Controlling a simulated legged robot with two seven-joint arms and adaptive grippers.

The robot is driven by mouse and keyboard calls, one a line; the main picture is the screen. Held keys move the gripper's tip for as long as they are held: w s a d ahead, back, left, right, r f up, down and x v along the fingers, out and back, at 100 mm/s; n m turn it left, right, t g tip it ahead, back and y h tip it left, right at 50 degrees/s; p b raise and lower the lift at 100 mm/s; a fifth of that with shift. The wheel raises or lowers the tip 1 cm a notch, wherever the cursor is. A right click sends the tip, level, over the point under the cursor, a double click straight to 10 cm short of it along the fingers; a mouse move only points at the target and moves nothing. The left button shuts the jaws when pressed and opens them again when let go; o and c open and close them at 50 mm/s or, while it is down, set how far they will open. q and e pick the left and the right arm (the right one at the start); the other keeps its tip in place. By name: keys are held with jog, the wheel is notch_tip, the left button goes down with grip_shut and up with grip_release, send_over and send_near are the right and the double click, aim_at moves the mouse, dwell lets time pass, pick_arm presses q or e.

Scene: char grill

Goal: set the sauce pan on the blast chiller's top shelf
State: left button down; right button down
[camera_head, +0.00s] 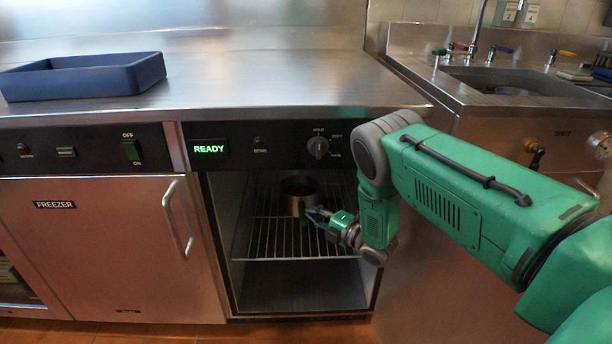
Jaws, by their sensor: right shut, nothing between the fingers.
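The sauce pan (299,190) is a small dark-inside metal pot. It stands upright on the wire top shelf (265,245) inside the open blast chiller (230,150), which has a lit READY sign. My right gripper (312,214) is at the chiller opening, just in front of and slightly right of the pan. It is shut, with nothing seen held in it. Whether its fingertips touch the pan or its handle is too small to tell. My left gripper is not in view.
A closed freezer door (110,250) with a vertical handle stands left of the opening. A blue tray (85,76) sits on the steel counter above. A sink (510,82) with taps is at the right. The shelf has free room left of the pan.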

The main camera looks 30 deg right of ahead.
jog(key=w+d+b, duration=0.3)
jog(key=w+d, duration=0.2)
jog(key=w, duration=0.3)
jog(key=w+d+b, duration=0.3)
jog(key=w+d, duration=0.1)
jog(key=w, duration=0.5)
jog(key=shift+d+f+b, duration=0.35)
jog(key=shift+f, duration=0.05)
jog(key=shift+w, duration=0.15)
